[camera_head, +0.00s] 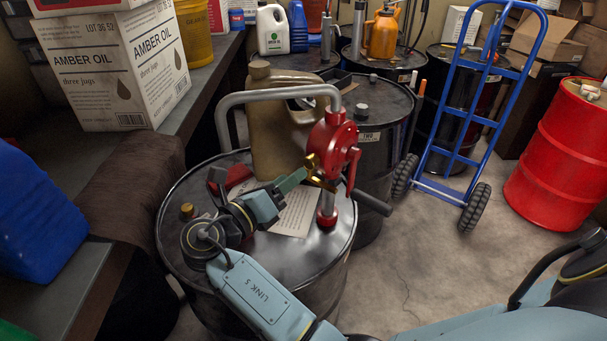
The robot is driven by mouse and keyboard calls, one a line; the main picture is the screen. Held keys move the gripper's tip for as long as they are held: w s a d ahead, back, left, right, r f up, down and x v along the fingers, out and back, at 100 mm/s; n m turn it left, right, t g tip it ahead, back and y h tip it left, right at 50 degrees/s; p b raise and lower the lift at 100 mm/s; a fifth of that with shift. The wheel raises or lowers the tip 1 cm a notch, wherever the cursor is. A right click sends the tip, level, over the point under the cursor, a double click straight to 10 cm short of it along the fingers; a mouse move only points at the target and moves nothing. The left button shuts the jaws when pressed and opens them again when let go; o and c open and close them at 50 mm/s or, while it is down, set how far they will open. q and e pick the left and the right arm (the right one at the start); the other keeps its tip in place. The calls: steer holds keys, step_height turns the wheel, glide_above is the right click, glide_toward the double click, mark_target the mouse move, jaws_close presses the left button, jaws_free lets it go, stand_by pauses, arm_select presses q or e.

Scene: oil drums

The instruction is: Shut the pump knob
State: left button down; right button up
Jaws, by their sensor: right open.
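A red hand pump (333,145) stands on a black drum (315,255), with a grey curved spout pipe (275,92) running left. A brass knob (314,172) sits on the pump's left side. The pump's crank ends in a black grip (372,202) at lower right. My right gripper (299,178) reaches over the drum top with its greenish fingers close to the brass knob. It is open; I cannot tell whether a finger touches the knob. My left gripper is not in view.
A tan jug (275,135) stands on the drum behind my gripper, beside a paper sheet (292,215). A blue hand truck (470,120) and a red drum (555,160) stand at right. A bench with an oil box (120,65) is at left. Floor right of the drum is clear.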

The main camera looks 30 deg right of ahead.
mark_target(308, 164)
steer(key=b+x, duration=0.2)
steer(key=x, duration=0.2)
steer(key=shift+w+d+f, duration=0.1)
steer(key=shift+d+f, duration=0.05)
steer(key=shift+d, duration=0.05)
steer(key=shift+w+d+b, duration=0.2)
steer(key=shift+d+b, duration=0.1)
steer(key=shift+d, duration=0.3)
steer(key=shift+c, duration=0.2)
steer(key=c, duration=0.9)
